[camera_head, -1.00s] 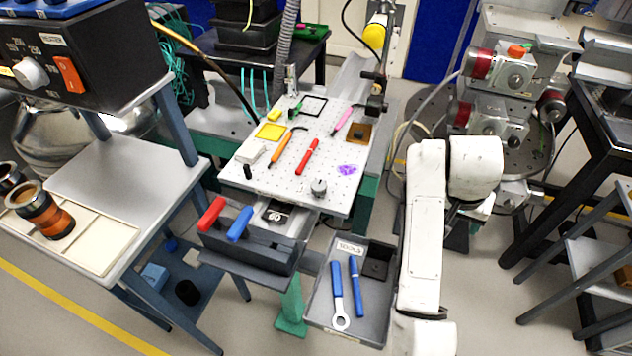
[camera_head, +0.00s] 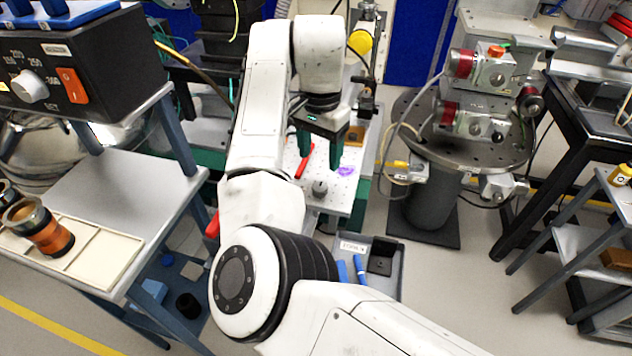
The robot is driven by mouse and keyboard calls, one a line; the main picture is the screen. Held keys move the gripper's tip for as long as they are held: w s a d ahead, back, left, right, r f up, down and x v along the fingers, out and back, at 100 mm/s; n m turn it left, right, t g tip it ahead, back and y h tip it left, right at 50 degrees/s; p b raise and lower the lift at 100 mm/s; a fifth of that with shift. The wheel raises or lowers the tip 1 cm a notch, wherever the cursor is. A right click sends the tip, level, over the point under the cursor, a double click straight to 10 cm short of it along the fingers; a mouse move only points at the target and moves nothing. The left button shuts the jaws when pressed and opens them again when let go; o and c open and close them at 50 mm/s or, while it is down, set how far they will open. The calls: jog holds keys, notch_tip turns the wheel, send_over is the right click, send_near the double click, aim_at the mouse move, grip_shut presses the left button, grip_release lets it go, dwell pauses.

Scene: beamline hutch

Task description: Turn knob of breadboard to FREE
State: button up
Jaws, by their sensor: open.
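The breadboard (camera_head: 334,199) is a pale perforated board, now largely covered by my arm. A small grey round knob (camera_head: 320,187) stands near its front edge; its pointer and any FREE marking are too small to read. My gripper (camera_head: 320,160) hangs over the board with its two dark green fingers pointing down.
A red pen (camera_head: 305,161) and a purple patch (camera_head: 346,171) lie near the knob. A post with a yellow part (camera_head: 361,42) stands behind. A grey tool tray (camera_head: 391,251) is in front, partly hidden by my arm. A heater box (camera_head: 93,67) stands left.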

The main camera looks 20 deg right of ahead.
aim_at(320, 187)
notch_tip(320, 187, down, 9)
jog(key=shift+r, duration=0.1)
dwell(0.4)
jog(key=shift+d, duration=0.1)
jog(key=c, duration=1)
